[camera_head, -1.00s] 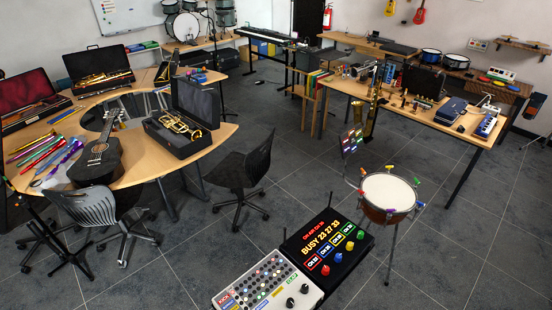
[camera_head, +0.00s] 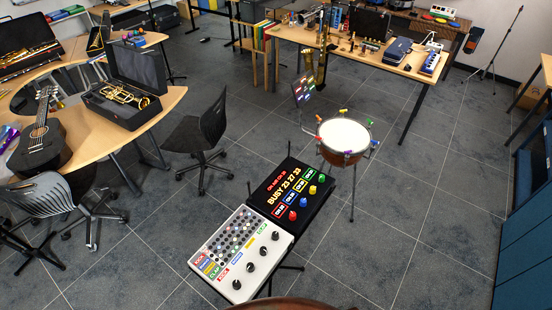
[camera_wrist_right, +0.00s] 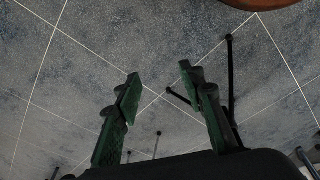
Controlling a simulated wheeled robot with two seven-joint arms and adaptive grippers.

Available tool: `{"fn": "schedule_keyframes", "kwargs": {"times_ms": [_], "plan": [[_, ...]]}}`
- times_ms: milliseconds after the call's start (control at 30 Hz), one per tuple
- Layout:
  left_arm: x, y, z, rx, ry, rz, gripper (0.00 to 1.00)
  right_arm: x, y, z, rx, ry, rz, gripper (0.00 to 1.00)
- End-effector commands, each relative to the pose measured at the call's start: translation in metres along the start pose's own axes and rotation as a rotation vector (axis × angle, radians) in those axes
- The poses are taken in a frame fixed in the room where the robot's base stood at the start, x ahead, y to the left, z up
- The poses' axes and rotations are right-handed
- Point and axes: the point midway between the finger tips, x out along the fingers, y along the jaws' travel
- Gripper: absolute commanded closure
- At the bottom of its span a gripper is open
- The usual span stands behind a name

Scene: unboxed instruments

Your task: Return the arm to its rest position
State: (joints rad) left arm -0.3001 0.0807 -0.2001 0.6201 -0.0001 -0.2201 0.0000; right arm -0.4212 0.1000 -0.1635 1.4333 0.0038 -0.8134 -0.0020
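My right gripper (camera_wrist_right: 160,85) shows in the right wrist view. Its two dark green fingers stand apart with nothing between them, above the grey tiled floor. Behind the fingers, thin dark stand legs (camera_wrist_right: 229,80) rest on the floor. Neither of my grippers shows in the head view, and my left gripper is in no frame.
A white pad controller (camera_head: 240,252) and a black display box (camera_head: 290,196) stand close in front. A drum (camera_head: 343,139) stands right of them. A curved table with a guitar (camera_head: 40,137) is at left, a chair (camera_head: 200,138) beside it. Floor at right centre is clear.

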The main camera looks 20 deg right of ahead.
Motion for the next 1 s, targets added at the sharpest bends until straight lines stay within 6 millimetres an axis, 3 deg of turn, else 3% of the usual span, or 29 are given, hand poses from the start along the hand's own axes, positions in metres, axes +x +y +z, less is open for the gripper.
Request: {"fn": "schedule_keyframes", "kwargs": {"times_ms": [33,200,400,500,633,1000], "plan": [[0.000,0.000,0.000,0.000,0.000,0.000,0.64,0.021,-0.004,0.021,-0.006,-0.020,-0.004,0.63],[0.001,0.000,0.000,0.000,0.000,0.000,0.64,0.074,-0.012,0.091,-0.027,-0.055,-0.015,0.63],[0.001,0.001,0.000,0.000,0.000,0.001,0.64,0.104,-0.017,0.164,-0.046,-0.087,-0.023,0.63],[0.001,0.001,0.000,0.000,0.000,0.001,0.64,0.108,-0.018,0.185,-0.052,-0.094,-0.025,0.63],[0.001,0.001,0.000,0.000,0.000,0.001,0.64,0.110,-0.020,0.198,-0.055,-0.099,-0.026,0.63],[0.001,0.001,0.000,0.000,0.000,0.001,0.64,0.110,-0.020,0.199,-0.055,-0.099,-0.026,0.63]]}}
